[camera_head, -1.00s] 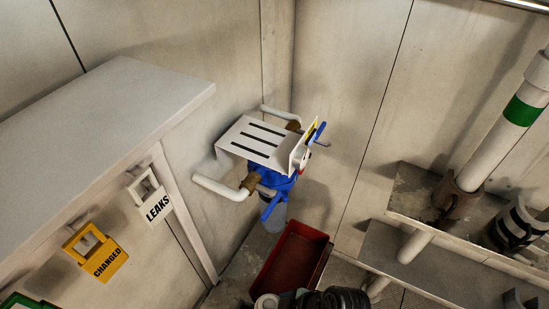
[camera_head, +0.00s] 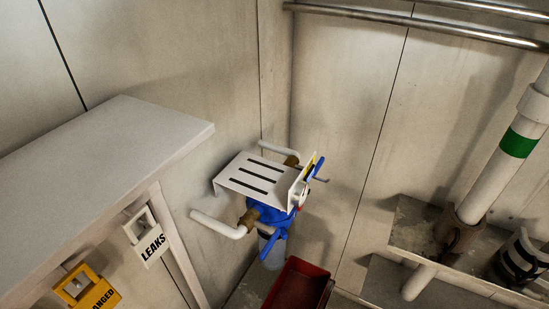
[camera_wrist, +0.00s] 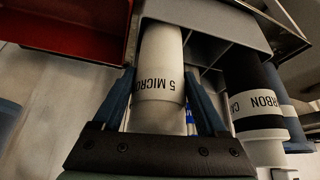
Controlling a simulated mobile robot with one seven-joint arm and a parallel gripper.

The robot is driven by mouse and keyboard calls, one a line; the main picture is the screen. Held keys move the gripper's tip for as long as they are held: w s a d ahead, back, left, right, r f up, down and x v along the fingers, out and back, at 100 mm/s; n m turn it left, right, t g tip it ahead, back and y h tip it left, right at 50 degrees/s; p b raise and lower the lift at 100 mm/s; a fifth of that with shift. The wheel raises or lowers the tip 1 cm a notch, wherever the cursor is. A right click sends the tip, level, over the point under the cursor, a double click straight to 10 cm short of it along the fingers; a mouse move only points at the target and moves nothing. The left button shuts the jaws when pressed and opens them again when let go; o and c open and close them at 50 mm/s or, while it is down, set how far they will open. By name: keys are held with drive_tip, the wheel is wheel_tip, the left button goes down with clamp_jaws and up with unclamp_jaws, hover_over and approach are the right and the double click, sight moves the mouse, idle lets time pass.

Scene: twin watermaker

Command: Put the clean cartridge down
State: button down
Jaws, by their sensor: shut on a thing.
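In the wrist view my gripper (camera_wrist: 158,92) has its two blue fingers on either side of a white cartridge (camera_wrist: 160,62) marked "5 MICRO", with the rest of the word cut off. The gripper is shut on this cartridge, which looks white and clean. Its far end reaches to a grey divided rack (camera_wrist: 205,12); I cannot tell whether it touches the rack or is inside a compartment. The head view does not show my gripper or this cartridge.
A dark cartridge (camera_wrist: 245,75) marked "CARBON" lies close on the right. A red tray (camera_wrist: 65,45) is at upper left, also in the head view (camera_head: 292,285). The blue-headed filter housing (camera_head: 270,218) stands under a slotted white bracket (camera_head: 255,178). A bench (camera_head: 100,160) fills the left.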

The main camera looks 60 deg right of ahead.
unclamp_jaws()
drive_tip(key=shift+f, duration=0.1)
drive_tip(key=v, duration=1.2)
drive_tip(key=shift+s, duration=0.1)
